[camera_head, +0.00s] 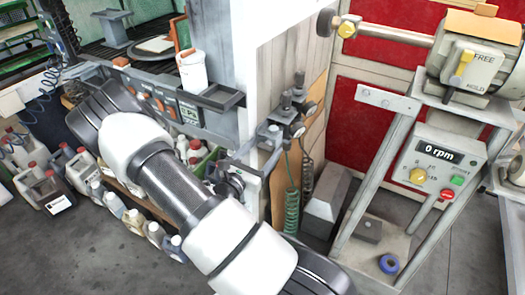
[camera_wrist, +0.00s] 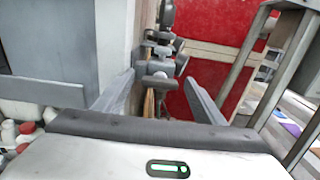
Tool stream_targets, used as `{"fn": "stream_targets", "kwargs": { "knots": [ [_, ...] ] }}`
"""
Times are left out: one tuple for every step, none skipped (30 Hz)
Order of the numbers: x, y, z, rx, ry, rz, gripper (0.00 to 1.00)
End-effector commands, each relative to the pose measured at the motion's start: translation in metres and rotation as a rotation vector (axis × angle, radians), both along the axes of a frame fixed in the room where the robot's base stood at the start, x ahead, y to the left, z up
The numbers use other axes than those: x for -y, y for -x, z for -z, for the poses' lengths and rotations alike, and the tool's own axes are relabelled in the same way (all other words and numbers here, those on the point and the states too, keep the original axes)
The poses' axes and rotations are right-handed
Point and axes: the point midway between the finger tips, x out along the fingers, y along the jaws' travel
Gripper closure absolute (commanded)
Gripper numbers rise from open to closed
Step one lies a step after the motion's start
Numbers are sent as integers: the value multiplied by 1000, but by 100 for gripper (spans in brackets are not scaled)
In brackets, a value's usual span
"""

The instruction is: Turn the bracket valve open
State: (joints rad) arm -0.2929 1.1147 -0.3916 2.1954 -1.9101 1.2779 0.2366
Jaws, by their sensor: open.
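The bracket valve (camera_head: 287,112), a grey fitting with black knobs, sits on a bracket at the corner of the white wall panel in the head view. Coiled hoses hang below it. In the wrist view the valve (camera_wrist: 160,67) stands ahead, between and beyond the two fingers. My gripper (camera_wrist: 160,95) is open, its fingers spread wide with nothing between them. The valve appears apart from the fingertips.
Several bottles (camera_head: 85,170) stand on the floor below. At right is a metal stand (camera_head: 375,185) with a buffing machine (camera_head: 470,55) and a "0 rpm" box (camera_head: 437,160).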

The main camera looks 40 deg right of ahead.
Motion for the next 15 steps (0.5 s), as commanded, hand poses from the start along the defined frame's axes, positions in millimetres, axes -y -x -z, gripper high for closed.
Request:
{"fn": "stream_targets", "kwargs": {
  "knots": [
    [0,0,0,0,0,0,36],
    [0,0,0,0,0,0,36],
    [0,0,0,0,0,0,41],
    [0,0,0,0,0,0,46],
    [0,0,0,0,0,0,51],
    [0,0,0,0,0,0,58],
    [0,0,0,0,0,0,63],
    [0,0,0,0,0,0,68],
    [0,0,0,0,0,0,75],
    [0,0,0,0,0,0,77],
    [0,0,0,0,0,0,77],
    [0,0,0,0,0,0,77],
    [0,0,0,-2,1,0,77],
    [0,0,0,-4,2,0,77],
    [0,0,-1,-7,3,0,77]
  ]
}}
